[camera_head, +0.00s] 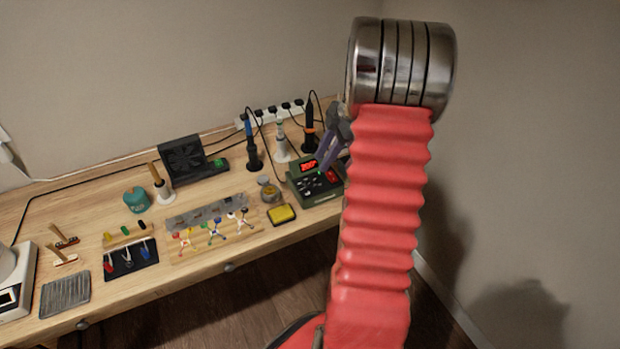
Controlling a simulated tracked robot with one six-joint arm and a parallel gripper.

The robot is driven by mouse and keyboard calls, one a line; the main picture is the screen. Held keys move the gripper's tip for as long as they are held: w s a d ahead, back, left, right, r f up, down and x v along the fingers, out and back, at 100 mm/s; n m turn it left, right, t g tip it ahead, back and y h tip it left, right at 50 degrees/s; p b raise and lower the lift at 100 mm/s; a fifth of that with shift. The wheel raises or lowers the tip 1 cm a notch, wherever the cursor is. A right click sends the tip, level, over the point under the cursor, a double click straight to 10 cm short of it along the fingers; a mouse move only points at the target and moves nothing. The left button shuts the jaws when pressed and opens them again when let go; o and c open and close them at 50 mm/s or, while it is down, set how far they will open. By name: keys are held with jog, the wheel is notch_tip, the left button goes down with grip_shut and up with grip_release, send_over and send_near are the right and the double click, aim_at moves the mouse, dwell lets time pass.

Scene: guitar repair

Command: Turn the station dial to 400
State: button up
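The soldering station (309,197), a dark green box with red lit digits (309,164) on its front, stands near the right end of the bench. The digits are too small to read surely. My gripper (322,168), with purple-grey fingers, reaches down over the station's front panel beside the display. The dial is not clearly visible; the fingers cover that part of the panel. I cannot tell whether the fingers touch it or how far apart they are. My red arm hides the station's right side.
Soldering irons in stands (253,150) and a power strip (271,113) are behind the station. A small jar (269,190) and a yellow sponge (281,214) sit to its left. A black fan unit (184,160) and tool mats fill the bench (110,300) further left.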

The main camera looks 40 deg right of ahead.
aim_at(310, 181)
jog(key=x, duration=0.8)
jog(key=shift+f, duration=0.3)
jog(key=shift+c, duration=0.5)
jog(key=c, duration=0.6)
jog(key=shift+a+r, duration=0.1)
jog(key=shift+a, duration=0.25)
grip_shut()
jog(key=shift+d, duration=0.25)
jog(key=shift+d+m, duration=0.15)
jog(key=shift+m, duration=0.35)
